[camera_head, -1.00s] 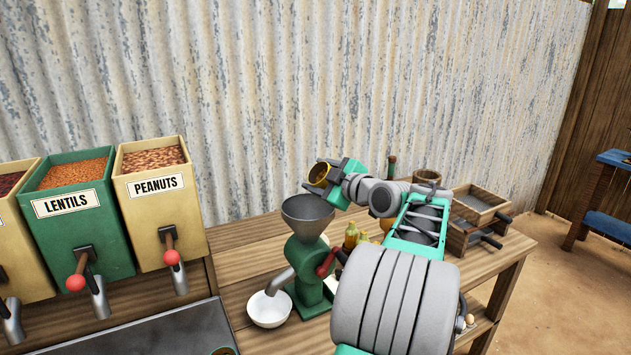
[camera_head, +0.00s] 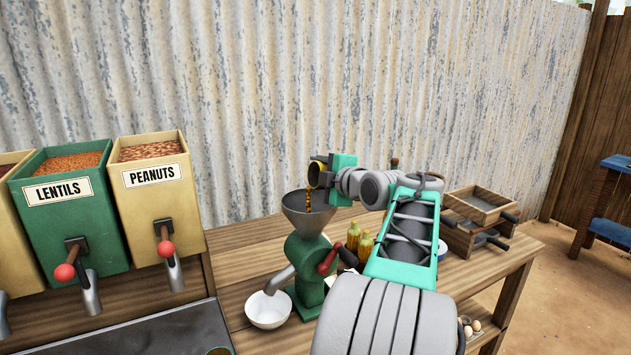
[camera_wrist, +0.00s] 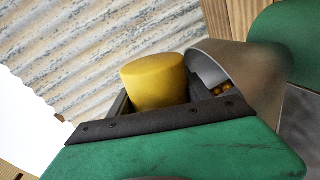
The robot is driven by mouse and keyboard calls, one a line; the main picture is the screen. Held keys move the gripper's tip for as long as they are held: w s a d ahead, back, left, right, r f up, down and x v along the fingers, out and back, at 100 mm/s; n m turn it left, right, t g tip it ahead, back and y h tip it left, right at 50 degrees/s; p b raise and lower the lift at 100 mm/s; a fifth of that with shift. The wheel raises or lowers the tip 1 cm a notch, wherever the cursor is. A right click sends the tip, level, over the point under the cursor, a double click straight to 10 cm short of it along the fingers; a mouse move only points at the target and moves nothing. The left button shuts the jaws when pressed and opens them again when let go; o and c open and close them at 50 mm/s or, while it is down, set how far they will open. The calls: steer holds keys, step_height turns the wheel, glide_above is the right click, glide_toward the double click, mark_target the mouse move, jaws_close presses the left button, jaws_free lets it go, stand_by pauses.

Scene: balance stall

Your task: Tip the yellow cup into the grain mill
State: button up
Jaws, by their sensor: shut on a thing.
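The yellow cup (camera_head: 314,174) is held tilted above the grain mill's grey funnel (camera_head: 307,222), its mouth turned down toward it. Brown-gold grains (camera_head: 308,199) fall from the cup into the funnel. My gripper (camera_head: 325,173) is shut on the cup; the fingertips are partly hidden. In the wrist view the cup (camera_wrist: 154,82) sits between the jaws, its mouth out of sight. The mill's funnel (camera_wrist: 250,75) is beside it with a few golden grains inside. The green mill body (camera_head: 307,262) stands upright on the wooden table.
A white bowl (camera_head: 267,310) stands under the mill's spout. Bottles (camera_head: 359,240) stand right of the mill. Wooden drawers (camera_head: 480,212) and eggs (camera_head: 468,326) are farther right. Lentil (camera_head: 65,210) and peanut (camera_head: 158,200) dispensers stand at left. A corrugated wall (camera_head: 300,90) closes the back.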

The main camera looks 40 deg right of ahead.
steer(key=shift+a+f+n+b, duration=0.2)
steer(key=shift+f+n+b, duration=0.3)
steer(key=shift+b, duration=1.15)
steer(key=n+h+b, duration=0.1)
steer(key=b, duration=0.2)
steer(key=shift+f, duration=0.35)
steer(key=n+b, duration=0.1)
steer(key=b, duration=0.2)
steer(key=shift+a+g, duration=0.2)
steer(key=shift+g, duration=0.1)
steer(key=b, duration=0.1)
steer(key=n+b, duration=0.1)
steer(key=b, duration=0.1)
steer(key=shift+w+a+r+n+h, duration=0.15)
steer(key=shift+a+n+h, duration=0.1)
steer(key=shift+n+h, duration=0.05)
steer(key=shift+w+a+r+n+h+b, duration=0.1)
steer(key=shift+a+r+n+h+b, duration=0.3)
steer(key=shift+b, duration=0.95)
steer(key=shift+a+r+n+b, duration=0.1)
steer(key=shift+r+n+b, duration=0.05)
steer(key=shift+n+b, duration=0.25)
steer(key=shift+w, duration=0.1)
steer(key=shift+a+r, duration=0.15)
steer(key=shift+r, duration=0.15)
